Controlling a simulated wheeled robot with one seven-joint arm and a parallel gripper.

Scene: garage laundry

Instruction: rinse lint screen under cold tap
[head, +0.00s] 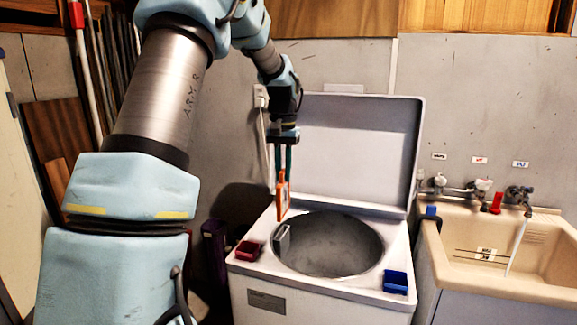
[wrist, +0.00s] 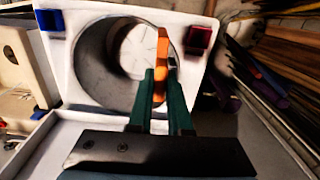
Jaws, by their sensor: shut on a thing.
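My gripper (head: 283,160) points down over the left rim of the open top-loading washer (head: 345,292). Its green fingers are shut on the orange-framed lint screen (head: 283,200), which hangs upright below them. The screen also shows edge-on in the wrist view (wrist: 162,58), between the fingertips (wrist: 160,85) and over the drum. A grey holder (head: 281,239) sits at the drum's left edge, just below the screen. At the right, a thin stream of water (head: 516,245) runs from the tap under the blue label (head: 519,194) into the beige sink (head: 455,235).
The washer's raised lid (head: 350,150) stands behind the drum. A red tray (head: 248,250) and a blue tray (head: 395,282) sit on its top. A blue item (head: 431,213) sits on the sink's left rim, and a red item (head: 496,203) is by the taps. Poles lean at the left.

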